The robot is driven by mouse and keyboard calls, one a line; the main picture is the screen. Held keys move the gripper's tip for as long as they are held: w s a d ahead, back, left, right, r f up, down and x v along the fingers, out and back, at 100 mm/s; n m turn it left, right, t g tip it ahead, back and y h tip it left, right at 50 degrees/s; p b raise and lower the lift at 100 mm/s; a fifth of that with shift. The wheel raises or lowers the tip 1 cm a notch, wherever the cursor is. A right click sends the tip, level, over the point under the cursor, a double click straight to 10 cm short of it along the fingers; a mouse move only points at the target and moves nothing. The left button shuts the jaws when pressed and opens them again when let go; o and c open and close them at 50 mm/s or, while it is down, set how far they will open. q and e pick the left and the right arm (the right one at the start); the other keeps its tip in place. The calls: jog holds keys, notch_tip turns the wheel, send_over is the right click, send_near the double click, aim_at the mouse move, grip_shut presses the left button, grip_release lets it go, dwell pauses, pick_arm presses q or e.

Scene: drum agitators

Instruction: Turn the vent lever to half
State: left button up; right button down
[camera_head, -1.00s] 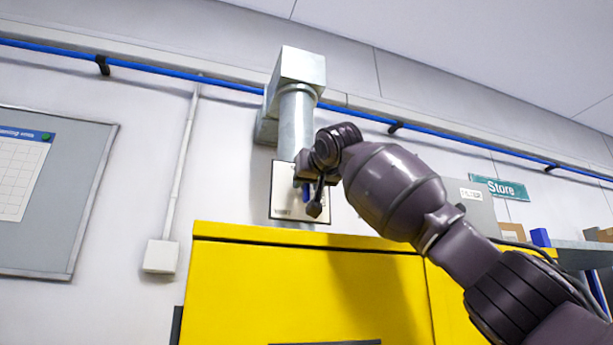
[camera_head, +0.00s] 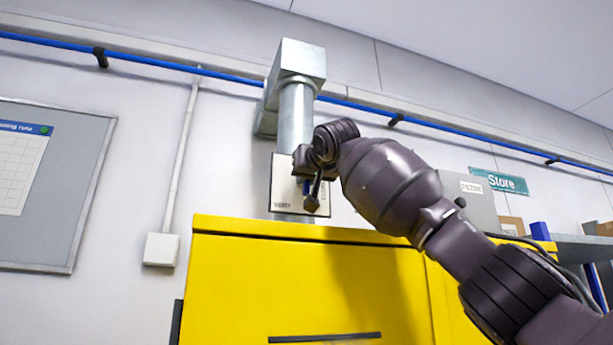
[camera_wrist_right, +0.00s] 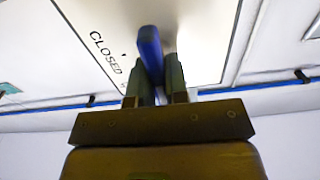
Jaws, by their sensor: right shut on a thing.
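The vent lever is a blue handle on a white label plate (camera_head: 285,190), below the grey metal duct (camera_head: 295,115). In the right wrist view the blue lever (camera_wrist_right: 150,48) stands between the two fingers of my right gripper (camera_wrist_right: 158,80), which is shut on it. The word CLOSED reads on the plate left of the lever, with a small mark beside it; other lettering near the fingers is partly hidden. In the head view my right gripper (camera_head: 309,190) is in front of the plate and covers most of the lever. My left gripper is not in view.
A yellow cabinet (camera_head: 300,285) stands below the plate, close under my right arm. A grey box marked FILTER (camera_head: 472,190) and a Store sign (camera_head: 503,182) are at the right. A blue pipe (camera_head: 180,73) runs along the wall.

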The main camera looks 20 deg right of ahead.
jog(key=m+b, duration=0.1)
jog(key=m, duration=0.1)
jog(key=shift+d+f+m, duration=0.1)
jog(key=shift+m, duration=0.3)
jog(key=m, duration=0.2)
jog(key=shift+m+b, duration=0.3)
jog(key=shift+b, duration=0.1)
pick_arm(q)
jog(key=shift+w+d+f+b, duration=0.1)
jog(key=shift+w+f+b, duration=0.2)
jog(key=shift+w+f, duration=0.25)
pick_arm(e)
jog(key=shift+d+m, duration=0.15)
jog(key=shift+m, duration=1.35)
jog(key=c, duration=1.1)
grip_release()
